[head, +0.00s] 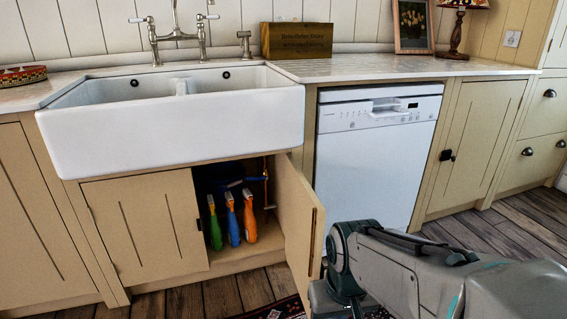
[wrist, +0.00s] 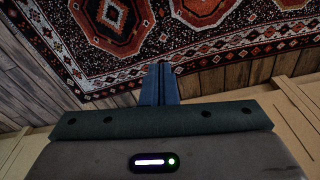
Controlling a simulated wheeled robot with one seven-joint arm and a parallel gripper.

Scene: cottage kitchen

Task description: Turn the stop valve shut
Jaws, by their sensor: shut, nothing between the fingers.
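The cupboard under the sink stands open in the head view. Inside it, a thin copper-coloured pipe (head: 266,180) runs down at the right, and a small blue part beside it may be the stop valve (head: 256,178); it is too small and dark to tell its position. The open cupboard door (head: 299,225) swings out to the right. My gripper (wrist: 159,84) shows in the wrist view with its fingers together and empty, over the floor and rug. In the head view my arm is at the lower right, outside the cupboard, and the fingertips cannot be made out.
Several spray bottles (head: 232,219) stand in the cupboard, left of the pipe. A white dishwasher (head: 375,150) is right of the open door. The white sink (head: 170,125) overhangs the cupboard. A patterned rug (wrist: 200,45) lies on the wooden floor (head: 205,300).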

